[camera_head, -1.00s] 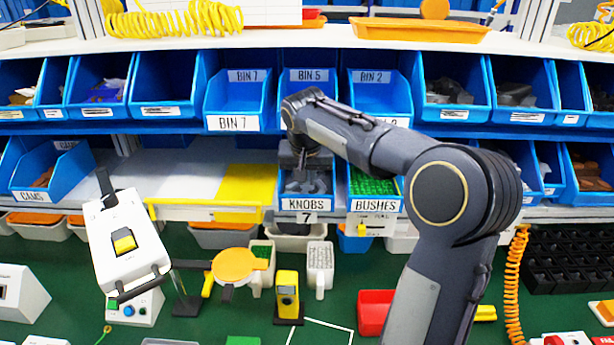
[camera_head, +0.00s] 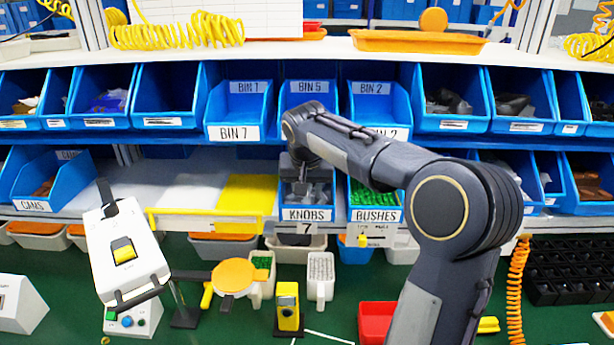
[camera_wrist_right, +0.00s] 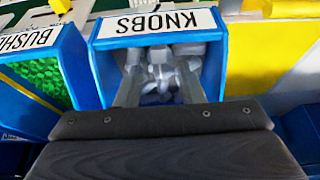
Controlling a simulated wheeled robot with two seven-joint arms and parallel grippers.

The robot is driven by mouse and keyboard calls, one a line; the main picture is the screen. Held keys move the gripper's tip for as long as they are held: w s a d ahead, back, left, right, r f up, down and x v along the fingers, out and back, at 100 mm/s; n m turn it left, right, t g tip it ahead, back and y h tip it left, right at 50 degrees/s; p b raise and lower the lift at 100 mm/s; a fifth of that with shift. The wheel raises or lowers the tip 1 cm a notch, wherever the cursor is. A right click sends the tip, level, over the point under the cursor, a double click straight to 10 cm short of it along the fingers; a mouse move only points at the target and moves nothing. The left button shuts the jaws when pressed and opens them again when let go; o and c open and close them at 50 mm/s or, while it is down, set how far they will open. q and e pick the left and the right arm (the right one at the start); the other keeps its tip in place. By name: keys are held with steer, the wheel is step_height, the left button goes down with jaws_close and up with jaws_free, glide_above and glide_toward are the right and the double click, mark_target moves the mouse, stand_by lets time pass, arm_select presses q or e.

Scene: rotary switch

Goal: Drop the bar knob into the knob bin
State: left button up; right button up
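The knob bin (camera_head: 306,214) is a blue bin labelled KNOBS on the lower shelf. It also shows in the right wrist view (camera_wrist_right: 104,78), with several grey knobs (camera_wrist_right: 160,88) inside. My right gripper (camera_head: 304,188) points down at the bin's open top. In the right wrist view its two grey fingers (camera_wrist_right: 158,80) stand apart over the bin, and I see nothing held between them. I cannot pick out the bar knob from the other grey knobs. My left gripper is not in view.
The BUSHES bin (camera_head: 375,214) with green contents stands close on the right. A yellow panel (camera_head: 247,195) lies left of the knob bin.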

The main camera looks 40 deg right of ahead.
steer(key=v, duration=1.3)
steer(key=s+a+f+n+t+y, duration=0.1)
steer(key=s+a+f+n+y, duration=0.2)
steer(key=s+a+f, duration=0.6)
steer(key=s+a+f+n+t+y, duration=0.1)
steer(key=s+a+f+n+y, duration=0.2)
steer(key=s+a+f, duration=0.6)
steer(key=s+f, duration=0.3)
steer(key=s, duration=0.1)
steer(key=shift+s+y, duration=0.2)
steer(key=shift+y, duration=0.1)
steer(key=shift+f+b, duration=0.75)
steer(key=shift+b, duration=0.25)
